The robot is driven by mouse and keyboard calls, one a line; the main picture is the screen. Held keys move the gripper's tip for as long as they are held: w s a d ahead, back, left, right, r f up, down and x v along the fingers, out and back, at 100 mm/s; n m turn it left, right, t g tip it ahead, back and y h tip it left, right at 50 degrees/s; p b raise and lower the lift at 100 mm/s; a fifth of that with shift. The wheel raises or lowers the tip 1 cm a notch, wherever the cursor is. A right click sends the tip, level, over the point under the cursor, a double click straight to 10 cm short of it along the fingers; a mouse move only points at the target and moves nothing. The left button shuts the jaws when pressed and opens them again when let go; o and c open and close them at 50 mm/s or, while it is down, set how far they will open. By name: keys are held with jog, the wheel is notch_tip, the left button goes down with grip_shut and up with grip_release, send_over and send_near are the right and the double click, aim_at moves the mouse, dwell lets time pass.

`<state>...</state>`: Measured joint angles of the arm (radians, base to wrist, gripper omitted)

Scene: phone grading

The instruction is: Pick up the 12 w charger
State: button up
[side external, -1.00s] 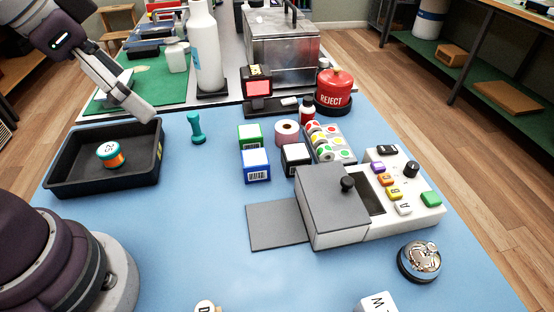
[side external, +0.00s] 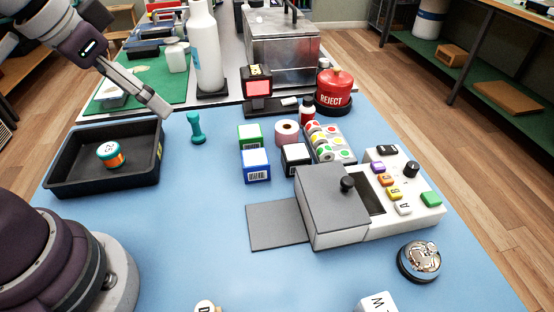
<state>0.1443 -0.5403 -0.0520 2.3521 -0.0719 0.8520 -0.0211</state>
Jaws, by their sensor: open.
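My gripper (side external: 162,110) is open and empty, seen side-on above the right rear corner of the black tray at the left. No thing in view can be read as the 12 w charger. White-topped boxes stand mid-table: a green one (side external: 249,136), a blue one (side external: 256,166) and a black one (side external: 295,158). Barcodes show on the box fronts, but any wattage is too small to read. My gripper is left of these boxes and apart from them.
The black tray (side external: 60,188) holds an orange-and-teal spool-like item (side external: 110,155). A teal stamp-like item (side external: 196,128) stands near my gripper. A grey lidded device (side external: 330,208), a sticker rack (side external: 333,152) and a red REJECT container (side external: 333,88) stand right. The front-middle mat is mostly clear.

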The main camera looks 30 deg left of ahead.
jog(key=w+d+f+m+h, duration=0.1)
jog(key=w+d+m, duration=0.25)
jog(key=d, duration=0.65)
jog(key=m+g+h, duration=0.2)
jog(key=m, duration=0.2)
send_near(378, 311)
notch_tip(378, 311, down, 2)
jog(key=x, duration=0.9)
jog(key=shift+w+d, duration=0.15)
jog(key=shift+r, duration=0.1)
jog(key=c, duration=1.3)
